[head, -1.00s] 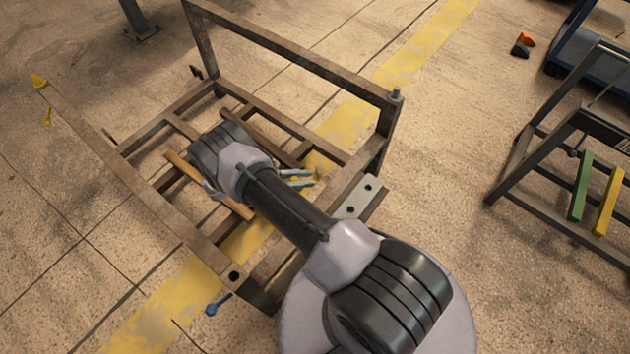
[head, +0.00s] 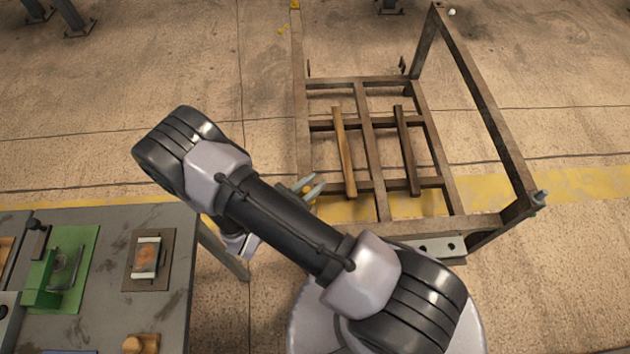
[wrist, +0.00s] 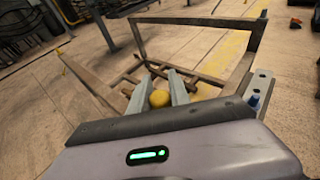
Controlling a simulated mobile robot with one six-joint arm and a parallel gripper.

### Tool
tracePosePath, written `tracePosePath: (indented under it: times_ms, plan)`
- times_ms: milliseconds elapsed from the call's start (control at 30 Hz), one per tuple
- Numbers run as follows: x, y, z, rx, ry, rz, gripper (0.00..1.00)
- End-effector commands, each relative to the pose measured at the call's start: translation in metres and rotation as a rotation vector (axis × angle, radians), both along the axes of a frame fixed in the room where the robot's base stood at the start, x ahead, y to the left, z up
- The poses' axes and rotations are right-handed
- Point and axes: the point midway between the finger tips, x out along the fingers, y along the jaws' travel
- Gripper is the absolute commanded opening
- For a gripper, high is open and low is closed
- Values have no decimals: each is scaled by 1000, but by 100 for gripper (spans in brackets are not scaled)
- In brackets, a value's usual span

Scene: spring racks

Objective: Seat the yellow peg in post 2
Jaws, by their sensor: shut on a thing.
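My gripper (head: 313,187) is shut on the yellow peg (wrist: 159,98), whose rounded end shows between the two grey fingers in the wrist view. In the head view only a bit of yellow (head: 307,190) shows at the fingertips. The gripper is in the air near the left rail of the brown metal rack (head: 368,150). A yellow cap (head: 295,4) sits at the far end of that rail. A grey-blue cap (head: 540,197) is on the near right corner. No post numbers are readable, so I cannot tell which is post 2.
A grey table (head: 208,215) at lower left carries a green fixture (head: 70,262) and a small framed block (head: 146,258). A plate with holes (head: 450,245) is at the rack's near edge. Two wooden bars lie across the rack. The floor right of the rack is clear.

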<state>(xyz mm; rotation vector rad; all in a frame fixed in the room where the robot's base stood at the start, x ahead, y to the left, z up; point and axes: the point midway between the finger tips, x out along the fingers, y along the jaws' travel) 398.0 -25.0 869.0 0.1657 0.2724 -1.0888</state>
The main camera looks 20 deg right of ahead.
Motion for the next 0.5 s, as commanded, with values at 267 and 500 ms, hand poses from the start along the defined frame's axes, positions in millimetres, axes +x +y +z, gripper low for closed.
tracePosePath:
  times_ms: [267,500]
  plan:
    - [0,0,-4,3,-4,-2,0]
    - [0,0,-28,2,-2,-3,0]
